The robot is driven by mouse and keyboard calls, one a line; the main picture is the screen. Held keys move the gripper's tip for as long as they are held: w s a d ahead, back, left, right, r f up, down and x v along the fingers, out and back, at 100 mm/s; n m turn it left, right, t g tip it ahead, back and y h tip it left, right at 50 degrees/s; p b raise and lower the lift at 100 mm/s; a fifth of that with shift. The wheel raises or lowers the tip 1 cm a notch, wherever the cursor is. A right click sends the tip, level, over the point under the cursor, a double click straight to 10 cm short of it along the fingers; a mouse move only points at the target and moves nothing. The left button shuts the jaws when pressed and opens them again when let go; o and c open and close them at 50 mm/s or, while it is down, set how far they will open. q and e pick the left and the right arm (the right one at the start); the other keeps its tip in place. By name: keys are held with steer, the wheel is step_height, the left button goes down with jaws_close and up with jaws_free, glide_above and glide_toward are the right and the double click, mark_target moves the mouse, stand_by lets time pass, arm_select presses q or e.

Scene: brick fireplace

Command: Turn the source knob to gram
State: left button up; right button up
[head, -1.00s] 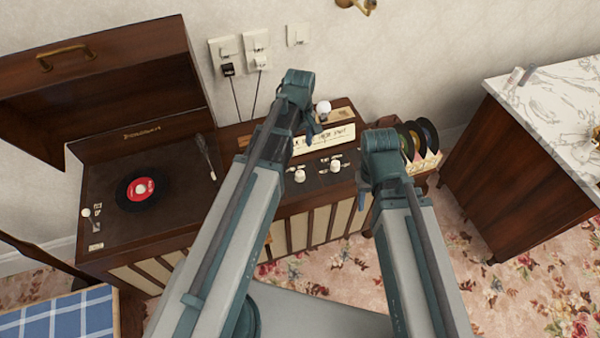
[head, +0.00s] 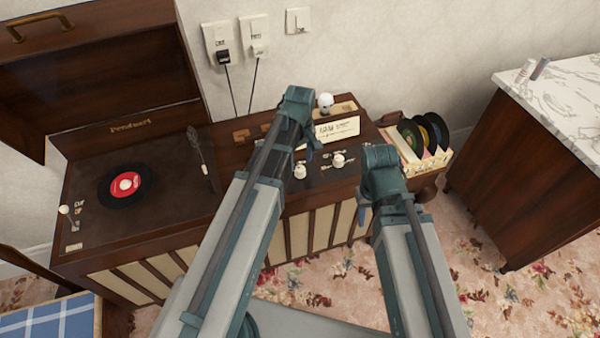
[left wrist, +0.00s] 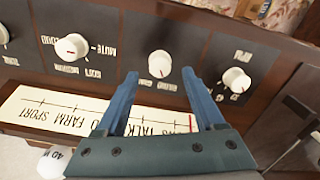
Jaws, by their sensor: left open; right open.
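The brown radiogram cabinet's dark control panel (head: 322,172) carries white knobs. Two show in the head view, a left one (head: 300,171) and a right one (head: 339,160). In the left wrist view the panel is upside down. A middle knob (left wrist: 160,64) with a red mark lies just beyond and between my left gripper's fingertips (left wrist: 159,76), which are open and empty. Another knob (left wrist: 237,79) is at right and one (left wrist: 72,46) with a "MUTE" label at left. I cannot tell which is the source knob. My right gripper (head: 364,208) is open, in front of the cabinet.
The turntable holds a red-labelled record (head: 125,185) under a raised lid (head: 95,75). The tuning dial (head: 337,128) and a white round piece (head: 325,101) lie behind the knobs. A record rack (head: 430,165) and a marble-topped cabinet (head: 560,100) stand right.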

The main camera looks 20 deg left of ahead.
mark_target(300, 171)
arm_select(q)
steer(key=shift+f+b, duration=1)
steer(key=shift+f, duration=0.5)
arm_select(e)
step_height(300, 171, down, 3)
arm_select(q)
steer(key=shift+c, duration=0.2)
jaws_close()
